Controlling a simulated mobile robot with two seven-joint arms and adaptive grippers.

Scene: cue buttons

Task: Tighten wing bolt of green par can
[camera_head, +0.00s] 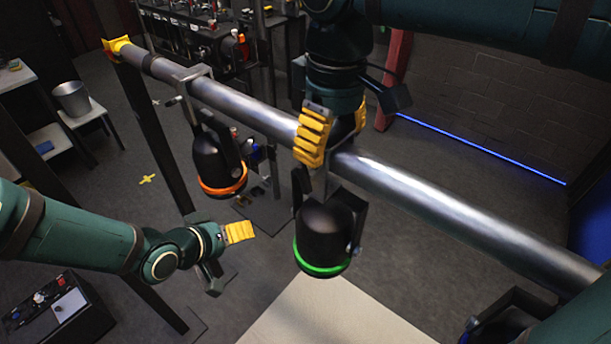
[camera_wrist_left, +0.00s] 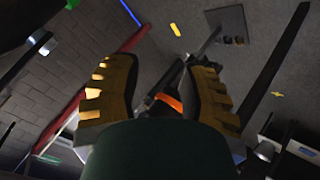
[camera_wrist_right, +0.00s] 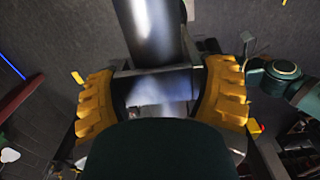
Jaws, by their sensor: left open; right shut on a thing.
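The green par can (camera_head: 323,240) is a black lamp with a green ring, hanging below the steel pipe (camera_head: 430,205) in the head view. My right gripper (camera_head: 335,130) is over the pipe above it, shut on its clamp, with yellow fingers on both sides. The right wrist view shows the clamp (camera_wrist_right: 155,85) on the pipe between the fingers. I cannot make out the wing bolt. My left gripper (camera_head: 226,256) is open and empty, left of and apart from the green can. The green ring's edge shows at the top left of the left wrist view (camera_wrist_left: 72,4).
A par can with an orange ring (camera_head: 221,165) hangs from the pipe to the left, on its own clamp (camera_head: 192,76). A post (camera_head: 150,130) holds the pipe's far end. A control box (camera_head: 60,305) is at lower left. A pale surface (camera_head: 335,315) lies below the green can.

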